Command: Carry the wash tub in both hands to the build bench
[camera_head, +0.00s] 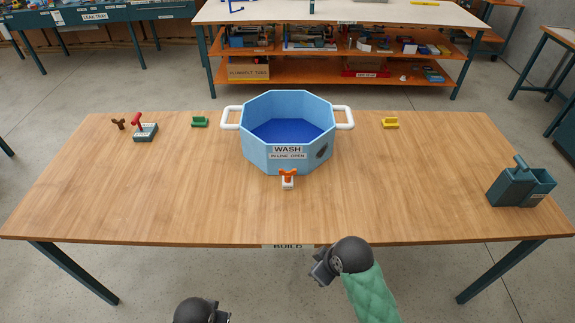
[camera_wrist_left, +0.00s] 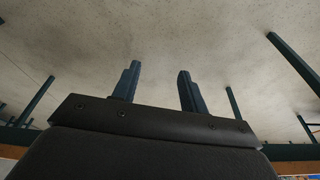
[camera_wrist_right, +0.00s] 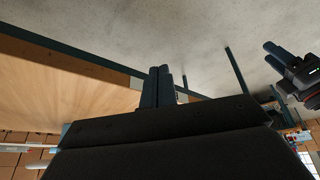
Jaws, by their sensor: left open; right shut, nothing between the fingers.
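The light-blue octagonal wash tub (camera_head: 288,155) stands upright on the wooden build bench (camera_head: 150,200), at its middle towards the back. It has blue inside, a "WASH" label on the front and white handles at left (camera_head: 231,118) and right (camera_head: 344,118). Both grippers are in front of the bench, apart from the tub. My left gripper (camera_wrist_left: 158,84) is open and empty; its wrist shows at the bottom of the head view. My right gripper (camera_wrist_right: 157,88) is shut and empty; in the head view its wrist hangs by the bench's front edge, fingertips hard to make out.
A green block (camera_head: 199,121), a red-handled tool (camera_head: 145,130) and a brown piece (camera_head: 118,123) lie left; a yellow block (camera_head: 390,122) and teal holder (camera_head: 521,185) right. The bench's front is clear. A shelved table (camera_head: 340,12) stands behind.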

